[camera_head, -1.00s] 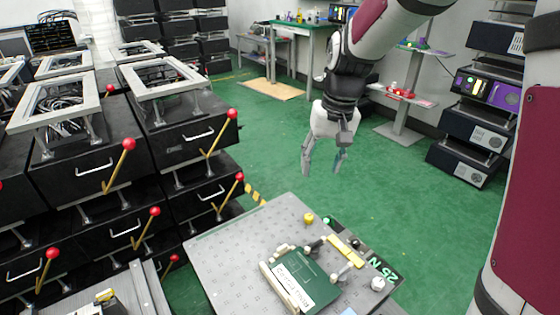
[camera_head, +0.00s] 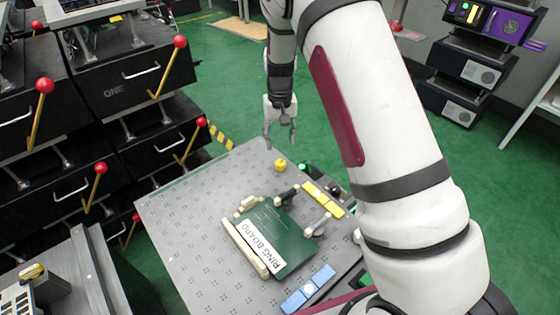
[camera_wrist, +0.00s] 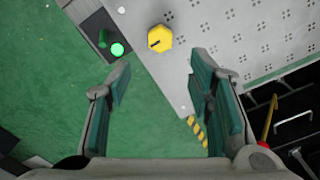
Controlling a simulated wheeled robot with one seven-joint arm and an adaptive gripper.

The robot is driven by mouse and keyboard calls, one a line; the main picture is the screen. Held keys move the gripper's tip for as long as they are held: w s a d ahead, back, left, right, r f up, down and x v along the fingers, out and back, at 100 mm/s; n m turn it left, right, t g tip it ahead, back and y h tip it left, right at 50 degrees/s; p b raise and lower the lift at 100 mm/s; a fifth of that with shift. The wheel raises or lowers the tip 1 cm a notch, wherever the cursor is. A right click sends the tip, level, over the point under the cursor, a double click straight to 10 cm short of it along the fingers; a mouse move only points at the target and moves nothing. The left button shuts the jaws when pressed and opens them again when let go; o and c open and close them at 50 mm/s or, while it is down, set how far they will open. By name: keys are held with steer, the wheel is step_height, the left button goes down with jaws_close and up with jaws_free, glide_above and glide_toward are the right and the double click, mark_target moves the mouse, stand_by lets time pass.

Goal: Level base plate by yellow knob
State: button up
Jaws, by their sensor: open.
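The grey perforated base plate (camera_head: 180,223) fills the lower middle of the head view. The yellow knob (camera_head: 280,165) sits at its far corner. In the wrist view the yellow knob (camera_wrist: 159,38) is a faceted knob with a dark slot mark, near the edge of the plate (camera_wrist: 235,35). My gripper (camera_head: 281,143) hangs pointing down just beyond that far corner, above and behind the knob. In the wrist view my gripper (camera_wrist: 158,85) is open and empty, its teal-padded fingers apart. The knob lies ahead of the fingertips, not between them.
A green "RING BOARD" (camera_head: 285,232) is clamped on the plate. A green light (camera_wrist: 117,50) is beside the knob. Red-ball levers (camera_head: 180,42) on black drawers stand left.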

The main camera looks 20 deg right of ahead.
mark_target(280, 161)
step_height(280, 161, down, 9)
steer(key=b, duration=0.2)
steer(key=shift+b, duration=0.4)
jaws_close()
